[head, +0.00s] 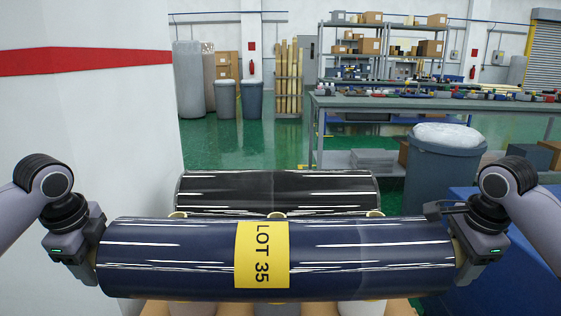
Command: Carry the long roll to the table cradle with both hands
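The long roll (180,258) is wrapped in glossy dark blue film with a yellow label reading LOT 35. It lies level across the front of the head view. My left gripper (92,253) is at its left end and my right gripper (464,248) is at its right end. Both seem to touch the ends, but their fingertips are hidden, so their closing does not show. I cannot tell whether the roll is held clear or rests on what is below it. No table cradle can be made out.
A black roll (310,188) lies just behind the blue one. Several upright rolls with yellowish tops (375,213) stand between and below them, over a tan base (402,307). A white pillar (90,130) is close at left; a grey bin (440,175) and blue surface (520,260) are at right.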

